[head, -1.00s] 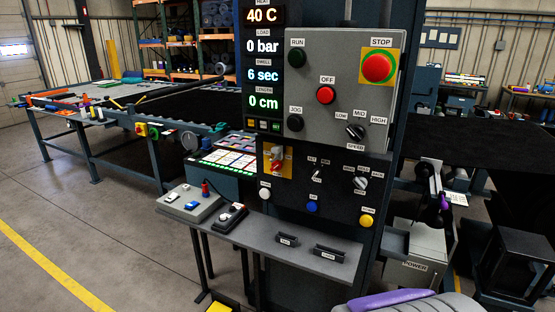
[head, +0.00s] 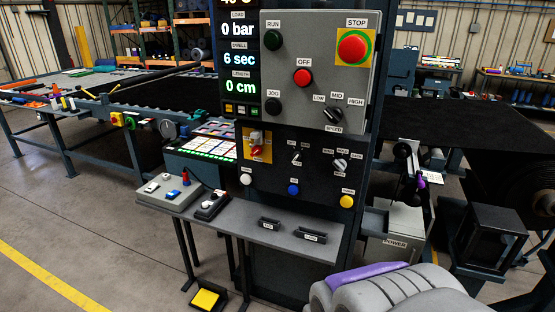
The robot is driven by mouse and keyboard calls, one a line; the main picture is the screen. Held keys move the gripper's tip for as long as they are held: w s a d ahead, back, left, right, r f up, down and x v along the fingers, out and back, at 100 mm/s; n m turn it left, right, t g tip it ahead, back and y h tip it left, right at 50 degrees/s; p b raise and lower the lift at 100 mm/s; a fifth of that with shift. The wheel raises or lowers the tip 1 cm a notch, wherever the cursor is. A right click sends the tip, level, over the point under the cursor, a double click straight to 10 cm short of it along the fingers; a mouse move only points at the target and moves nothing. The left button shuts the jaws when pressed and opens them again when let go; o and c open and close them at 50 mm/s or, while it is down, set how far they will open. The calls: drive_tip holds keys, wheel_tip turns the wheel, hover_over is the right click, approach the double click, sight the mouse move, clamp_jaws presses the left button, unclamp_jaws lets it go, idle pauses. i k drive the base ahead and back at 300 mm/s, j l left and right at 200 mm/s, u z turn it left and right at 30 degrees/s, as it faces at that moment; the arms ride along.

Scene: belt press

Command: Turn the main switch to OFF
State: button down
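The control panel (head: 313,165) stands upright in the middle. A red rotary handle on a yellow plate (head: 267,148), left on the lower black panel, looks like the main switch. Its small labels and exact handle position are too small to read. A separate red button (head: 303,78) labelled OFF sits on the grey upper box. A grey ridged shape with a purple top (head: 395,290) at the bottom right appears to be part of my own body. I see no gripper fingertips, and nothing touches the switch.
A shelf (head: 225,222) juts out below the panel, with a grey button box (head: 170,195) on its left. A yellow foot pedal (head: 205,299) lies on the floor below. A POWER box (head: 393,238) stands right of the panel. Open floor is at the left front.

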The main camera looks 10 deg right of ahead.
sight(256, 151)
drive_tip(key=i+j, duration=0.1)
drive_tip(key=j, duration=0.2)
drive_tip(key=i+j, duration=0.15)
drive_tip(key=j, duration=0.2)
drive_tip(key=i+j, duration=0.1)
drive_tip(key=j, duration=0.2)
drive_tip(key=i+j, duration=0.1)
drive_tip(key=j, duration=0.2)
drive_tip(key=i+z, duration=0.05)
